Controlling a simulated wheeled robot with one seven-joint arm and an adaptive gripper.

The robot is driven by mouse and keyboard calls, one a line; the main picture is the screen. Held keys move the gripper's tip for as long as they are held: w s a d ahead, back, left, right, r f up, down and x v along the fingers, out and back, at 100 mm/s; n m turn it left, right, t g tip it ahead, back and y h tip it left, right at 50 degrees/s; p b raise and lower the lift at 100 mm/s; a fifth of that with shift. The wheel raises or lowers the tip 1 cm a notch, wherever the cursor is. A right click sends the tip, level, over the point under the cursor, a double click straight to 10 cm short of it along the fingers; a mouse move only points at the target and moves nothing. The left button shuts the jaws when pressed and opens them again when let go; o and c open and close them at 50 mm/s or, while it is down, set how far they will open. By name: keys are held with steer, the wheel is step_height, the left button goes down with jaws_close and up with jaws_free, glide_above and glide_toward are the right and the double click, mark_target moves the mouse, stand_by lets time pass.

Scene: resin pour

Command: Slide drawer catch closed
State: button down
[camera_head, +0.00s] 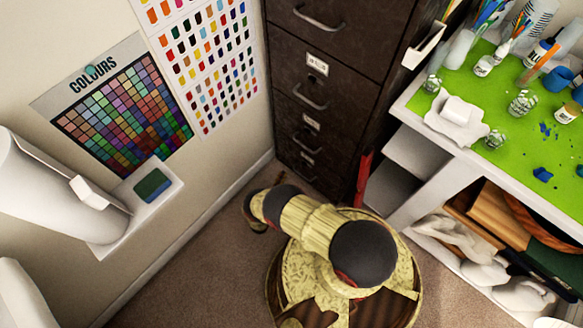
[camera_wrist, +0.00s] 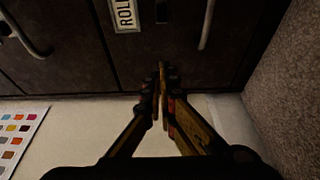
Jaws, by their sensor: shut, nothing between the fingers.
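The dark brown drawer cabinet (camera_head: 345,78) stands in the corner in the head view, with several stacked drawers that have metal handles and white labels. Its front fills the top of the wrist view (camera_wrist: 80,70), with a white label (camera_wrist: 124,14) and a curved handle (camera_wrist: 207,25). My gripper (camera_wrist: 161,70) is shut and empty, its fingertips in front of the dark drawer front. I cannot tell whether they touch it. A small dark upright piece (camera_wrist: 162,12) shows beside the label; I cannot tell whether it is the catch. In the head view my arm hides much of the low area.
A white workbench (camera_head: 410,105) with a green top, jars and brushes stands at the right. A red upright object (camera_head: 363,180) is between cabinet and bench. Colour charts (camera_head: 125,110) hang on the left wall above a white ledge (camera_head: 110,245). Brown carpet (camera_head: 190,270) is bare at lower left.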

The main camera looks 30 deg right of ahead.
mark_target(304, 164)
steer(key=b+x, duration=0.1)
steer(key=x, duration=0.9)
steer(key=shift+d, duration=0.1)
steer(key=s, duration=0.2)
steer(key=shift+s+d, duration=0.25)
steer(key=shift+s, duration=0.1)
steer(key=shift+s+d, duration=0.2)
steer(key=shift+s, duration=0.4)
steer(key=shift+s+d, duration=0.2)
steer(key=shift+s, duration=0.4)
steer(key=shift+s+d, duration=0.2)
steer(key=shift+s, duration=0.35)
